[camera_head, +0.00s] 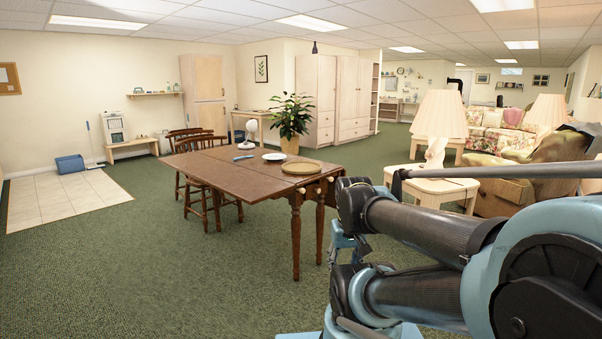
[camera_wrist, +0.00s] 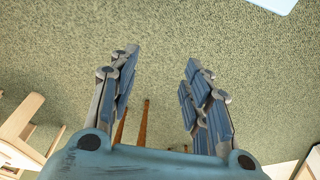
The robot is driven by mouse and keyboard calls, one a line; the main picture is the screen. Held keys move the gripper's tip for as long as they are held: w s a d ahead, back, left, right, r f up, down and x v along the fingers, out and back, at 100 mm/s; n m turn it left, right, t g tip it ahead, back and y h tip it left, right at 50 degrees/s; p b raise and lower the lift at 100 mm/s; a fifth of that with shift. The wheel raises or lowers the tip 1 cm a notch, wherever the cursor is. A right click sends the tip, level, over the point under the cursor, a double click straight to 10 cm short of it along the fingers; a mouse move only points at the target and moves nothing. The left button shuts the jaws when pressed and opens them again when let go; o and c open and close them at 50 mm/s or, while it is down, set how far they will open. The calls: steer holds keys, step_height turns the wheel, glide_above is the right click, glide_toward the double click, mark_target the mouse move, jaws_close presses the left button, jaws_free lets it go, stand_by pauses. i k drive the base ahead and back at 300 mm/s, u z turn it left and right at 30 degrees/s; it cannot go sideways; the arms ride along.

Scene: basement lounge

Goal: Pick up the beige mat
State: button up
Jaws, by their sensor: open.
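A round beige mat (camera_head: 301,167) lies flat near the right end of the brown wooden table (camera_head: 215,170). Its top looks bare. In the wrist view my gripper (camera_wrist: 160,78) is open and empty, its two fingers spread over green carpet. The mat does not show in that view. In the head view my arm is at the right, in front of and to the right of the table, and my gripper's fingers cannot be made out there.
A white plate (camera_head: 275,157), a blue item (camera_head: 243,157), a small fan (camera_head: 249,133) and a potted plant (camera_head: 291,118) are on or behind the table. Chairs (camera_head: 207,200) stand at its left. A side table with a lamp (camera_head: 440,118) is at the right. Carpet in front is clear.

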mark_target(295, 167)
steer(key=z, duration=0.4)
steer(key=k, duration=1.05)
steer(key=z, duration=0.95)
steer(key=i, duration=2.2)
steer(key=u, duration=0.7)
steer(key=i, duration=1)
steer(key=u, duration=1.05)
steer(key=i, duration=0.8)
steer(key=u, duration=0.4)
